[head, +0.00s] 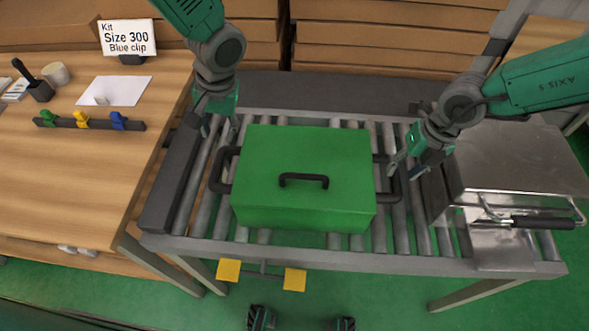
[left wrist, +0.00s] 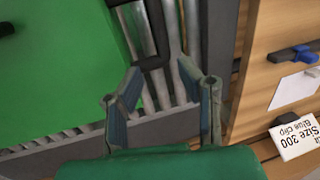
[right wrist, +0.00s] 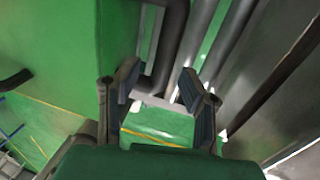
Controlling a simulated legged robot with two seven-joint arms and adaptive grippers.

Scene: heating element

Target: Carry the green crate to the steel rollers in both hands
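The green crate (head: 300,160) sits flat on the steel rollers (head: 403,226) of the conveyor. It has a black handle on its lid and black side handles, the left one (head: 221,172) and the right one (head: 391,180). My left gripper (head: 220,135) is open above the rollers by the crate's far left side, apart from the left handle. The left wrist view shows its parted fingers (left wrist: 162,100) with nothing between them. My right gripper (head: 405,168) is open beside the right handle. In the right wrist view its fingers (right wrist: 162,95) are apart, with the handle bar close ahead.
A wooden table (head: 70,190) stands left with a clip rack (head: 90,123), white paper (head: 114,91) and a sign (head: 127,37). A steel box with a black-gripped handle (head: 540,222) is on the right. Cardboard boxes (head: 385,45) line the back.

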